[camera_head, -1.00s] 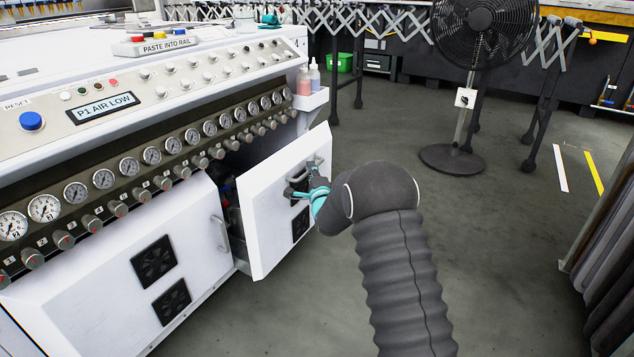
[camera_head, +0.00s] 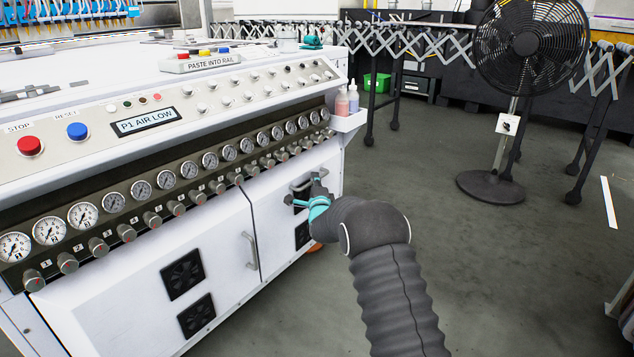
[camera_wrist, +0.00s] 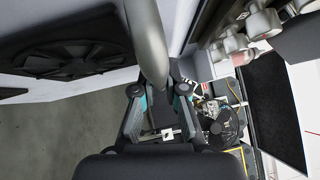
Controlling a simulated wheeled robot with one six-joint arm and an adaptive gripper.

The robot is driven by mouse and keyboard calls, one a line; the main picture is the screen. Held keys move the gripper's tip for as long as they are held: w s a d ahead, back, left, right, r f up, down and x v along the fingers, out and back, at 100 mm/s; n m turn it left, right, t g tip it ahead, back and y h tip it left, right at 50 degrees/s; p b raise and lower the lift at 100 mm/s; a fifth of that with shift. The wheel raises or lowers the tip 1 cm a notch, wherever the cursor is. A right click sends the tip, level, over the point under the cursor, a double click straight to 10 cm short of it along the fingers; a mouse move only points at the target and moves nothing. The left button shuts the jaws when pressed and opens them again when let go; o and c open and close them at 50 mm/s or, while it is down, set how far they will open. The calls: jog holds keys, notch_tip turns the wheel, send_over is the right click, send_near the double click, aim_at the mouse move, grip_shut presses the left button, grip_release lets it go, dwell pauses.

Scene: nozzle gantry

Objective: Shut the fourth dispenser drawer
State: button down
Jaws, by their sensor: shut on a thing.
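The drawer front (camera_head: 275,215) is a white panel with a handle and a dark vent at the right end of the white machine. In the head view it looks flush, or almost flush, with the panel beside it. No dark gap into its inside shows. My gripper (camera_head: 303,193) is at its handle (camera_head: 298,184). In the wrist view the grey handle bar (camera_wrist: 150,40) runs between the two fingers of my gripper (camera_wrist: 160,90), which are shut on it.
A row of gauges and knobs (camera_head: 190,170) runs just above the drawer. A bottle shelf (camera_head: 348,121) sticks out at the machine's right end. A black pedestal fan (camera_head: 490,188) stands to the right.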

jog(key=c, duration=1.2)
grip_release()
jog(key=shift+w+a, duration=0.1)
jog(key=shift+a, duration=0.05)
jog(key=v, duration=1.2)
